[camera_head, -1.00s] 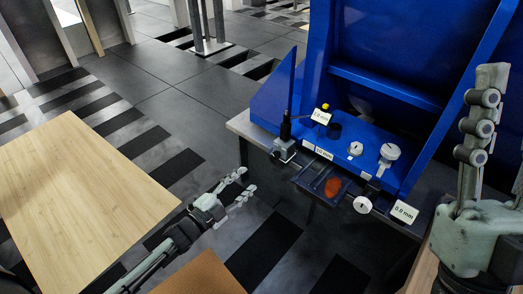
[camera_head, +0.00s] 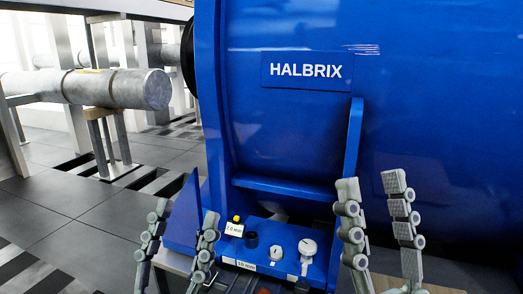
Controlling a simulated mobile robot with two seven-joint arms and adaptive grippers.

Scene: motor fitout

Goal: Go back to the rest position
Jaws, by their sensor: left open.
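My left gripper (camera_head: 186,212) stands upright at the lower left, its two fingers pointing up and spread apart. Nothing shows between them except the scene behind. My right gripper (camera_head: 371,183) stands upright at the lower right, fingers also up and wide apart, with nothing held. Both are in front of the large blue motor (camera_head: 290,120) labelled HALBRIX. The lower parts of both arms are cut off by the bottom edge of the view.
A grey shaft (camera_head: 115,88) lies on supports at the back left. Dark floor (camera_head: 75,210) is clear at left.

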